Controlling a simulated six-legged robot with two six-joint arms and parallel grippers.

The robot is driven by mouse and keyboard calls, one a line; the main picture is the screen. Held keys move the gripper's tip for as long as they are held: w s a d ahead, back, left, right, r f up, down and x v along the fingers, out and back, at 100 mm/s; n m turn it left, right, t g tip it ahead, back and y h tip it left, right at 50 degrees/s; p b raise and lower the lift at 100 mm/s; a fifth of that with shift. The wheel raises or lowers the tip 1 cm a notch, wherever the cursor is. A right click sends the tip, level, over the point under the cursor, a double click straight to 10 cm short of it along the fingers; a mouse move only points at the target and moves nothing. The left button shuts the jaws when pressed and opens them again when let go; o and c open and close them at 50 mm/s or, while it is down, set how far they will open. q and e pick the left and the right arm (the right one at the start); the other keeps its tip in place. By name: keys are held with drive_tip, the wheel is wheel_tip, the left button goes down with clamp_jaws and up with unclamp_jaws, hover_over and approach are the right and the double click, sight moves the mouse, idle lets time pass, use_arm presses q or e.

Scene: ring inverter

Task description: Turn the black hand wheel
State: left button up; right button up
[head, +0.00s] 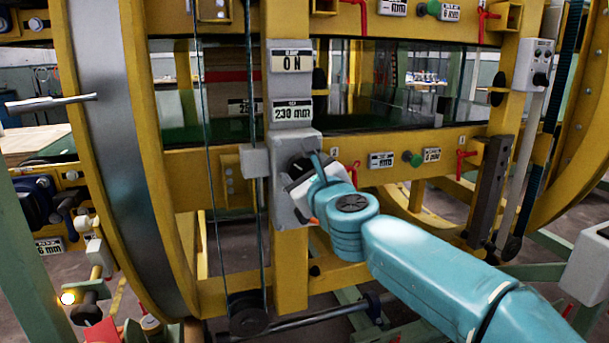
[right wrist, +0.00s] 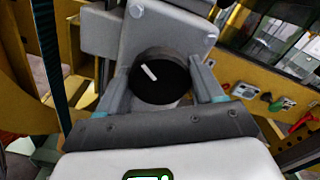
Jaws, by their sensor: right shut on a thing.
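The black hand wheel (right wrist: 158,80) shows in the right wrist view as a round black knob with a white mark, on a grey plate (right wrist: 165,32). In the head view the grey box (head: 283,205) that bears it sits on a yellow upright, and the wheel is mostly hidden behind my right gripper. My right gripper (head: 308,180) is at the wheel. In the right wrist view its two fingers (right wrist: 162,90) stand on either side of the wheel and are shut on it. My left gripper is not in view.
Above the box are an "ON" plate (head: 292,61) and a "230 mm" plate (head: 293,111). A large yellow ring frame (head: 150,150) stands at left. Dark cables (head: 258,130) run down close beside the box. A grey control box (head: 534,65) is at upper right.

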drive_tip(key=shift+m, duration=0.7)
drive_tip(key=shift+m, duration=0.3)
drive_tip(key=o, duration=1)
drive_tip(key=shift+o, duration=0.2)
drive_tip(key=b+v, duration=0.3)
drive_tip(key=v, duration=1.3)
